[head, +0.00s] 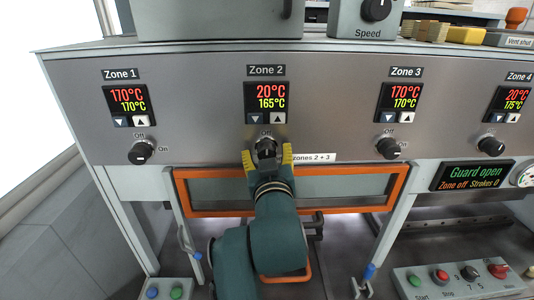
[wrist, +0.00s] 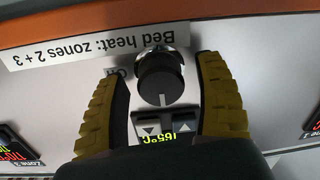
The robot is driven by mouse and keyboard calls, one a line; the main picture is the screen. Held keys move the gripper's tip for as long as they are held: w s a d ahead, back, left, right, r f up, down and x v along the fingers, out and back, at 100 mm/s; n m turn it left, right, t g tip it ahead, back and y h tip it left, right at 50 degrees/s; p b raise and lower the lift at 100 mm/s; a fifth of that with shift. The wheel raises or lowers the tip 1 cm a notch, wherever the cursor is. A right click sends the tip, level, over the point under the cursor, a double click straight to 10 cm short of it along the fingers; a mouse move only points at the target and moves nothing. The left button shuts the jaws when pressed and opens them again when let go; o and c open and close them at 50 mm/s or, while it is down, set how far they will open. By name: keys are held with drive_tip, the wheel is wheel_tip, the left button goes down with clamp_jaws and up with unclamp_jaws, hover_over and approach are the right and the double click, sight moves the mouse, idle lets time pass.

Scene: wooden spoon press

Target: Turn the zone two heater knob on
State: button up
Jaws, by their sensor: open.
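The zone two heater knob (head: 266,148) is a dark round knob below the Zone 2 display (head: 266,103). The display reads 20°C in red over 165°C in yellow. In the wrist view, which shows the panel upside down, the knob (wrist: 160,80) has a white pointer line aimed at the display, the side where the head view shows the Off label. My gripper (head: 267,156) is open, with yellow fingers on either side of the knob. In the wrist view a gap shows between the knob and each finger of my gripper (wrist: 161,72).
The Zone 1 knob (head: 141,152), Zone 3 knob (head: 390,148) and Zone 4 knob (head: 491,146) sit along the same panel. An orange-framed guard (head: 345,192) is below. A status screen (head: 472,175) reads "Guard open". A button box (head: 455,280) stands lower right.

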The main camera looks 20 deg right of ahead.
drive_tip(key=c, duration=1.2)
drive_tip(key=shift+m, duration=0.4)
drive_tip(key=shift+c, duration=0.2)
drive_tip(key=m+b, duration=0.1)
drive_tip(key=m, duration=0.2)
drive_tip(key=shift+f+m, duration=0.15)
drive_tip(key=shift+m, duration=0.25)
drive_tip(key=m+b, duration=0.2)
drive_tip(key=m, duration=0.2)
drive_tip(key=shift+a+m, duration=0.1)
drive_tip(key=shift+m, duration=0.2)
drive_tip(key=m+b, duration=0.1)
drive_tip(key=m, duration=0.3)
drive_tip(key=shift+m+b, duration=0.3)
drive_tip(key=shift+b, duration=0.1)
drive_tip(key=m+b, duration=0.1)
drive_tip(key=m, duration=0.3)
drive_tip(key=shift+h, duration=0.3)
drive_tip(key=shift+m, duration=0.4)
